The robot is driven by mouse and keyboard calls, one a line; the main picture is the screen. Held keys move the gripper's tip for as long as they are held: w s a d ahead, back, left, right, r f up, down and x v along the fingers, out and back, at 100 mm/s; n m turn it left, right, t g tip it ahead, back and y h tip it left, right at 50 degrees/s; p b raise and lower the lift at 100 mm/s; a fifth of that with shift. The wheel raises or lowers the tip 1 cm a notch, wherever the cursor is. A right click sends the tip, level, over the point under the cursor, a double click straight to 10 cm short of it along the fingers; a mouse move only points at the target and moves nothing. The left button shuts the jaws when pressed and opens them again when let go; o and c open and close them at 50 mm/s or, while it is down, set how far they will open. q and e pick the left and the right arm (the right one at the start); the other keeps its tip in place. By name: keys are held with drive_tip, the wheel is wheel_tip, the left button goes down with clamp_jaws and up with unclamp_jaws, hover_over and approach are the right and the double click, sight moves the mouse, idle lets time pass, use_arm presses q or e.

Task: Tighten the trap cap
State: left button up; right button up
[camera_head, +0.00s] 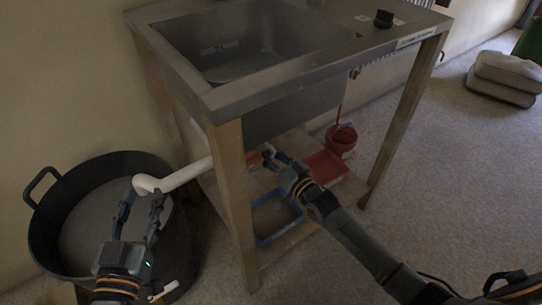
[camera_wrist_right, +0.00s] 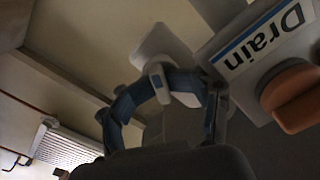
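A white pipe (camera_head: 190,174) runs out from under the sink to the left and ends in a bend over a black tub. My left gripper (camera_head: 147,190) is at this bend, one finger on each side; its grip is unclear. My right gripper (camera_head: 272,153) is under the sink, close to a small orange part (camera_head: 254,158). In the right wrist view, my right gripper's blue and dark fingers (camera_wrist_right: 172,82) curve close together in front of a pale part (camera_wrist_right: 160,50); whether they hold anything is unclear. An orange part (camera_wrist_right: 295,95), possibly the cap, is to their right, beside a "Drain" label (camera_wrist_right: 262,40).
The sink (camera_head: 250,95) stands on wooden legs (camera_head: 232,190). The black tub (camera_head: 60,235) is at the left. Below the sink are a blue frame (camera_head: 262,240), a red tray (camera_head: 326,168) and a red bucket (camera_head: 342,140). Grey bags (camera_head: 505,75) lie at far right on open floor.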

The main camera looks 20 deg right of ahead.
use_arm(q)
drive_tip(key=shift+w, duration=0.1)
use_arm(e)
drive_tip(key=shift+w+a+r, duration=0.15)
drive_tip(key=shift+a, duration=0.05)
drive_tip(key=c, duration=0.5)
drive_tip(key=shift+m, duration=3)
use_arm(q)
drive_tip(key=shift+f, duration=0.15)
use_arm(e)
drive_tip(key=shift+m, duration=1)
drive_tip(key=shift+f, duration=0.2)
